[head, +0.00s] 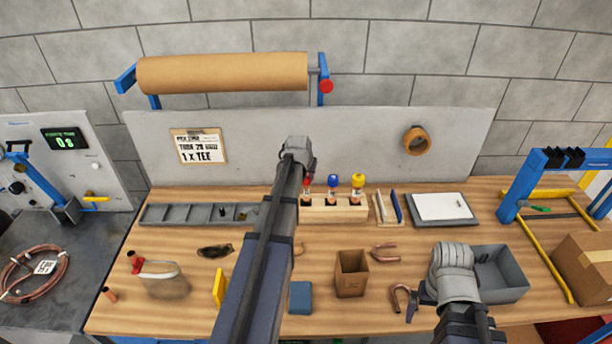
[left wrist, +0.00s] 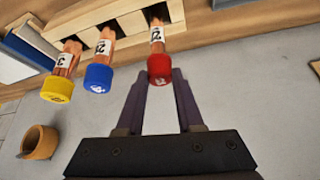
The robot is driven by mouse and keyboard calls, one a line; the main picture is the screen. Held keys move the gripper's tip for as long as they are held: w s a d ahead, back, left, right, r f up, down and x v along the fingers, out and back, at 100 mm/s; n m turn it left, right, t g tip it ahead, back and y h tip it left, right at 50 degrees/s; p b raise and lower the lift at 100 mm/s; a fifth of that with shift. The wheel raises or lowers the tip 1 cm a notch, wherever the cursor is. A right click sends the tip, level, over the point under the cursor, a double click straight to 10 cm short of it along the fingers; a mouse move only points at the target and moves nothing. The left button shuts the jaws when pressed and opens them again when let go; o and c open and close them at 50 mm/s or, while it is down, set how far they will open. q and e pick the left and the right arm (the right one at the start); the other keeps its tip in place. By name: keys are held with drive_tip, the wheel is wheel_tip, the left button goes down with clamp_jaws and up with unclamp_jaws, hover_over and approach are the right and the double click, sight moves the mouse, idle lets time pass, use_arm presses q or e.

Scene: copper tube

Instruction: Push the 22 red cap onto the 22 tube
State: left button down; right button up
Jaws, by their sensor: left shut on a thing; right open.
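The red cap (left wrist: 160,68) is between the fingertips of my left gripper (left wrist: 163,78), which is shut on it. The cap sits at the end of a labelled copper tube (left wrist: 157,36); I cannot tell how far on it is. In the head view the red cap (head: 307,181) shows just right of my left arm, above the wooden block (head: 335,213) that holds the tubes. A blue cap (head: 333,181) and a yellow cap (head: 358,180) top the two neighbouring tubes. My right gripper (head: 412,302) is open, beside a bent copper piece (head: 397,297).
A cardboard box (head: 351,275) stands in front of the block. A grey bin (head: 502,275) is right of my right gripper. A grey sectioned tray (head: 180,214) lies left of my left arm. A clipboard (head: 441,207) and an upright blue-edged holder (head: 386,208) stand right of the block.

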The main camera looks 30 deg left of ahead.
use_arm(q)
drive_tip(key=shift+f, duration=0.3)
drive_tip(key=shift+c, duration=2.3)
unclamp_jaws()
drive_tip(key=p+v, duration=0.6)
drive_tip(key=v, duration=0.2)
